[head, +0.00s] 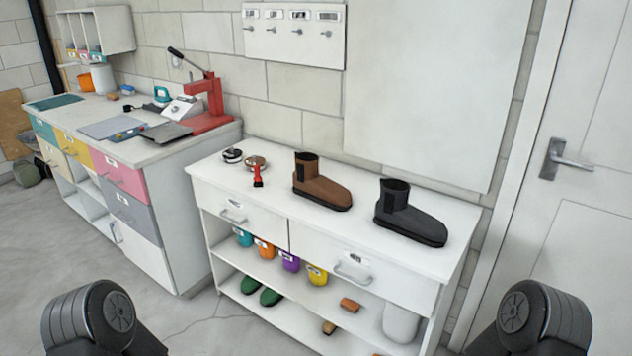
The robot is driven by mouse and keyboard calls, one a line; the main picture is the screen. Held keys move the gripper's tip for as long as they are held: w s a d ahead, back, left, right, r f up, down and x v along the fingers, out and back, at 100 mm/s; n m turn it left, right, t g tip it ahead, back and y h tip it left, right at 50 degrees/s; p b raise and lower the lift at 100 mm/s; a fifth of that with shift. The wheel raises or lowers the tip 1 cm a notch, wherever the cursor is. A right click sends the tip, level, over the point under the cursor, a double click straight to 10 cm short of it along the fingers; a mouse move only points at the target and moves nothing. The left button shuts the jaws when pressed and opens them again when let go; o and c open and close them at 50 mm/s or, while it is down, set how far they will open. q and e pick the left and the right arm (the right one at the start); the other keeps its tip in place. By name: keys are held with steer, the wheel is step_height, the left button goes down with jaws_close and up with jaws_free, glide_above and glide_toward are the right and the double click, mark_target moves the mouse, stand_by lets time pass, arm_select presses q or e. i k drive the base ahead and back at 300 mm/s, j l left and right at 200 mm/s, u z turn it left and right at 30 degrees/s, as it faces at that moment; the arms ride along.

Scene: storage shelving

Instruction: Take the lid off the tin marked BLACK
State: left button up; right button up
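Two small round tins sit on the left end of the white bench top. One tin (232,156) is dark with a pale band. The other tin (256,163) is brown on top and sits just right of it. Their labels are too small to read, so I cannot tell for certain which is marked BLACK; the dark one is the blacker in colour. Both look closed, though they are small in the picture. Only dark rounded parts of my arms show in the two lower corners. Neither gripper is in view.
A small red-handled item (258,176) stands in front of the tins. A brown boot (322,183) and a black boot (409,213) stand to the right on the white bench (290,215). A counter with a red press (208,105) is at left. The floor in front is clear.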

mark_target(233, 153)
steer(key=i+j, duration=0.65)
steer(key=i+j+z, duration=0.1)
steer(key=i+j, duration=0.5)
steer(key=j, duration=0.15)
steer(key=i+j, duration=0.65)
steer(key=j, duration=0.15)
steer(key=l+z, duration=0.05)
